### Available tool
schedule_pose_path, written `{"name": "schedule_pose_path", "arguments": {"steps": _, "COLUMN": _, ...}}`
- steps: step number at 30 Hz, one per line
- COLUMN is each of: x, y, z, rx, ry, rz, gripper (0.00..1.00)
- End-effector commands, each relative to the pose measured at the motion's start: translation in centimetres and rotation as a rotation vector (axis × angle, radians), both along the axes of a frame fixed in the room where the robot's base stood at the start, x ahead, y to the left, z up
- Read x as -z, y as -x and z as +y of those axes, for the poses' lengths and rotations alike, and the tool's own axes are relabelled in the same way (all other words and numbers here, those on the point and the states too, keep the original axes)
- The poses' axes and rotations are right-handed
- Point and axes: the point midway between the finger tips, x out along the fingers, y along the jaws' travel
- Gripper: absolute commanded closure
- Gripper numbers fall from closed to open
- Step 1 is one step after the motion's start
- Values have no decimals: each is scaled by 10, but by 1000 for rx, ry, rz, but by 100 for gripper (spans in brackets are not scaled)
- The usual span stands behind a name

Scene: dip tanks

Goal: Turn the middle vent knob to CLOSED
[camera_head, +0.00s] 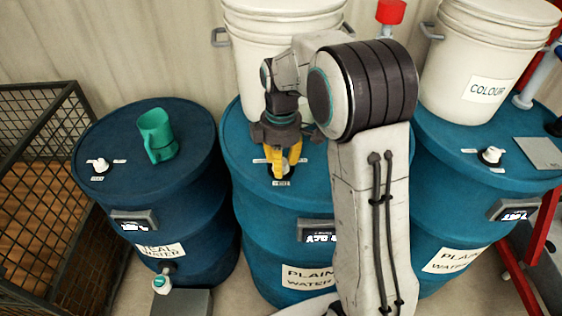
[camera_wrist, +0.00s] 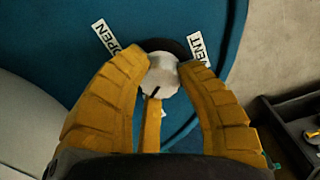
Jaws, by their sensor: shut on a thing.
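The middle vent knob (camera_wrist: 160,75) is a pale, faceted knob on the lid of the middle blue drum (camera_head: 240,175). My gripper (camera_head: 282,168), with yellow fingers, points down onto the lid and hides most of the knob in the head view. In the wrist view my gripper (camera_wrist: 162,68) is shut on the knob, with a fingertip at either side. A dark mark on the knob points towards the bottom of the picture. The OPEN label (camera_wrist: 108,38) is at upper left of the knob and the VENT label (camera_wrist: 198,48) at upper right. No CLOSED label is readable.
A white bucket (camera_head: 270,60) stands behind the knob on the middle drum. The left drum (camera_head: 95,130) carries a green jug (camera_head: 157,135) and a white knob (camera_head: 100,165). The right drum (camera_head: 450,150) has another white knob (camera_head: 491,155) and a COLOUR bucket (camera_head: 480,60).

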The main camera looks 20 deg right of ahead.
Motion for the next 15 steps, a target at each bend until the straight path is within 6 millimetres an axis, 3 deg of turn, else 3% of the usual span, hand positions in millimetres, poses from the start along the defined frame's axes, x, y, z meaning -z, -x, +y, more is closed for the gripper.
{"name": "schedule_pose_path", "arguments": {"steps": 15, "x": 3, "y": 2, "z": 0, "rx": -185, "ry": 0, "rz": 10, "gripper": 99}}
